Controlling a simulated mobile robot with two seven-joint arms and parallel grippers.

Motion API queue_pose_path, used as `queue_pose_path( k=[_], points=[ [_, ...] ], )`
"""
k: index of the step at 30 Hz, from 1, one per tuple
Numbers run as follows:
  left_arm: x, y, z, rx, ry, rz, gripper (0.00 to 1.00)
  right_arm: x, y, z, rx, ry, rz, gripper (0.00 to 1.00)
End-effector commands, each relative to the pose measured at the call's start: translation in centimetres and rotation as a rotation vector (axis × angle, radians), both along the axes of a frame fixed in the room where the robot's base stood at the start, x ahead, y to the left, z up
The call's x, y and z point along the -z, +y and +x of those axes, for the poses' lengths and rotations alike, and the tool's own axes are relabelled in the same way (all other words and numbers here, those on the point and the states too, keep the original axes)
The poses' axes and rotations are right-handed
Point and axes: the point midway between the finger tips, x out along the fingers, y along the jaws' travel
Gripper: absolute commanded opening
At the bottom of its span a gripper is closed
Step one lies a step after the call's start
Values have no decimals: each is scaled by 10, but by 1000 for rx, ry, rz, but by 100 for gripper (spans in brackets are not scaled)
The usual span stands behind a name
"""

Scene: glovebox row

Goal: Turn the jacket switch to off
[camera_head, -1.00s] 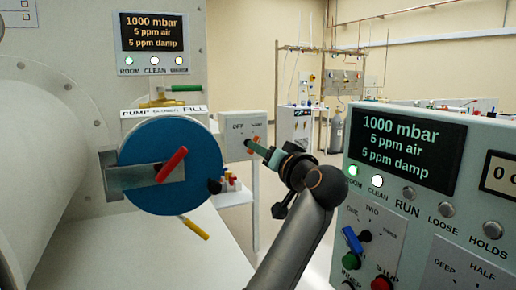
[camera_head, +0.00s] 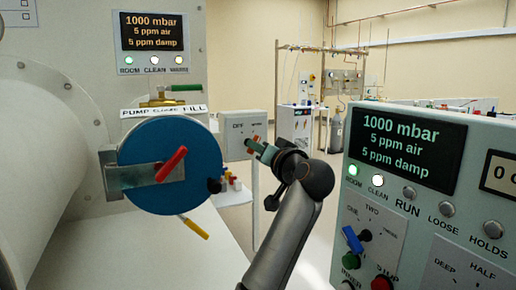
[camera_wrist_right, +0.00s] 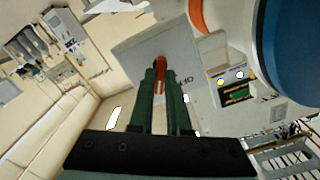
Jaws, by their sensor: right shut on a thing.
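The jacket switch is a pale grey box (camera_head: 231,127) with "OFF" printed on its face, beyond the blue round door in the head view. It also shows in the right wrist view (camera_wrist_right: 133,62), where its orange-red knob (camera_wrist_right: 161,66) sits between my green fingers. My right gripper (camera_head: 252,143) is at the front of the box, shut on the knob; it also shows in the wrist view (camera_wrist_right: 161,78). The fingers hide part of the knob, so its exact setting is hard to read. My left gripper is not in view.
The blue round door (camera_head: 150,135) with a red handle (camera_head: 172,164) is left of the switch. A control panel (camera_head: 440,225) with display and knobs stands close on the right. A white surface (camera_head: 175,245) lies below. Open floor and benches are behind.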

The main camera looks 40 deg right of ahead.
Motion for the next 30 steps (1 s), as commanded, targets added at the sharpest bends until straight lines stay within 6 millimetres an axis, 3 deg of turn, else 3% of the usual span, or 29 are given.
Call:
queue_pose_path(
  k=[17,30],
  points=[
    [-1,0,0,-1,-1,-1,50,0,0,0,0,7,-17,0],
    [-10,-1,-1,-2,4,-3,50,-1,0,0,1,85,-257,0]
  ],
)
